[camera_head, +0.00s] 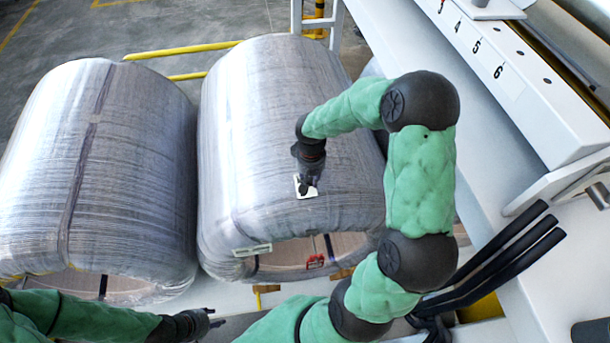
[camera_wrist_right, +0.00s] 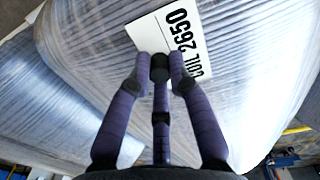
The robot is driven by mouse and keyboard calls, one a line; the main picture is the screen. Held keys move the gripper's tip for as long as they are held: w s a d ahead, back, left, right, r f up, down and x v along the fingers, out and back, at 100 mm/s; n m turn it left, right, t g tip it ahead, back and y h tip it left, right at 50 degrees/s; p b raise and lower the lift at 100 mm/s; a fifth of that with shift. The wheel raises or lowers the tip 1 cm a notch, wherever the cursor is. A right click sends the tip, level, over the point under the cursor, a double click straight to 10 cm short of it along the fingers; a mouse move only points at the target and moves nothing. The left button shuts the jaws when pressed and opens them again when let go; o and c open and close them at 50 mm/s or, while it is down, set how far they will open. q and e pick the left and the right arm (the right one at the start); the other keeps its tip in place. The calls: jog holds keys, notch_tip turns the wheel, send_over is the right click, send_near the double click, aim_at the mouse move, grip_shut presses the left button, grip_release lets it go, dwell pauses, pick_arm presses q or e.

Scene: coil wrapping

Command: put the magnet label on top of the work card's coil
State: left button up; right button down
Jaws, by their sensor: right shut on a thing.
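The magnet label (camera_head: 305,189) is a white plate over the upper front side of the middle wrapped coil (camera_head: 262,110). In the right wrist view the label (camera_wrist_right: 205,32) reads "COIL 2650". My right gripper (camera_head: 307,183) is shut on the label's edge; its fingertips (camera_wrist_right: 160,68) meet there in the wrist view. I cannot tell whether the label touches the wrap. My left gripper (camera_head: 212,317) is low in the head view, in front of the coils, empty, with its fingertips apart. No work card can be made out.
Another wrapped coil (camera_head: 130,165) stands at the left. A pale rectangular tag (camera_head: 252,250) and a red item (camera_head: 315,262) are at the middle coil's front end. A white machine frame with numbers (camera_head: 480,50) bounds the right. Yellow rails (camera_head: 185,50) lie behind.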

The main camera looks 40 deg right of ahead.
aim_at(309, 180)
jog(key=shift+f, duration=0.25)
jog(key=shift+f, duration=0.15)
jog(key=c, duration=1.1)
grip_release()
jog(key=shift+c, duration=0.2)
jog(key=shift+r, duration=0.5)
notch_tip(309, 180, up, 12)
jog(key=p, duration=0.2)
jog(key=shift+a+f, duration=0.15)
jog(key=shift+f, duration=0.1)
